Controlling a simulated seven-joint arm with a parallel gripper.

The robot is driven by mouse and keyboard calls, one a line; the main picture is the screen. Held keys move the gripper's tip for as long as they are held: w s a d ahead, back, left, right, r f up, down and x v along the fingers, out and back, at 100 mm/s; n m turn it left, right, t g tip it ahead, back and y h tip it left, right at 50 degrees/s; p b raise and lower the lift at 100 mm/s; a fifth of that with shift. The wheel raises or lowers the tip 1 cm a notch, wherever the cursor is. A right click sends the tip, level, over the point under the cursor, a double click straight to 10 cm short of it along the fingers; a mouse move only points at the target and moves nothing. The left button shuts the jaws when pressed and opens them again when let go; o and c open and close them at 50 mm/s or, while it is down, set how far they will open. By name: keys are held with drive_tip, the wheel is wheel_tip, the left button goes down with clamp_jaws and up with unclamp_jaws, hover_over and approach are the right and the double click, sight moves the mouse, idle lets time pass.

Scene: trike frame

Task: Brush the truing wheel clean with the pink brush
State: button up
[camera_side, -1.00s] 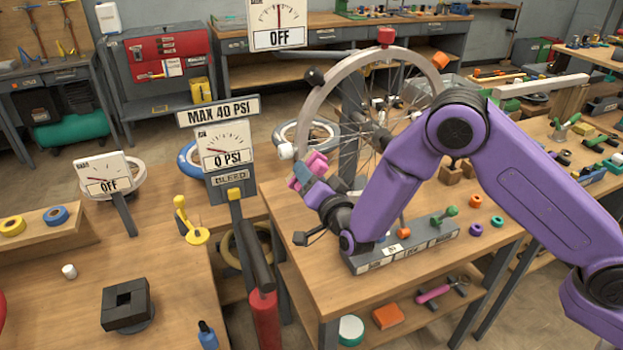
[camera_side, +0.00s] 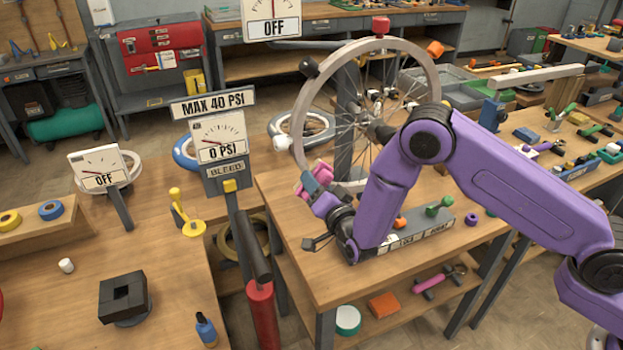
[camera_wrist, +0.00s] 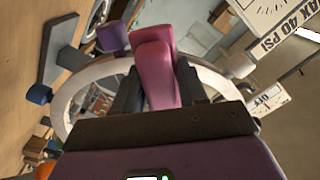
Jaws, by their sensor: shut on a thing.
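The truing wheel (camera_side: 299,117) is a large spoked wheel with a pale rim, upright in a dark stand (camera_side: 347,95) on the wooden bench. Coloured knobs sit around its rim, including a red one at the top. My gripper (camera_side: 318,194) is shut on the pink brush (camera_side: 311,175) by the wheel's lower left rim. In the wrist view the pink brush (camera_wrist: 155,65) stands up between my fingers, with the pale rim (camera_wrist: 98,69) behind it. I cannot tell whether the brush touches the rim. My gripper hides part of the brush.
A gauge post (camera_side: 220,150) reading 0 PSI stands left of the wheel, with a red pump (camera_side: 262,315) below it. A grey labelled block (camera_side: 415,235) lies on the bench beside my forearm. OFF signs (camera_side: 101,170) stand around.

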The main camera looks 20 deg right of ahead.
drive_tip(key=shift+d+f, duration=0.25)
drive_tip(key=shift+f, duration=0.3)
drive_tip(key=shift+s+a, duration=0.1)
drive_tip(key=shift+s, duration=2.95)
drive_tip(key=shift+s, duration=0.15)
drive_tip(key=s, duration=0.2)
drive_tip(key=shift+s, duration=0.35)
drive_tip(key=shift+w, duration=0.1)
drive_tip(key=w, duration=0.7)
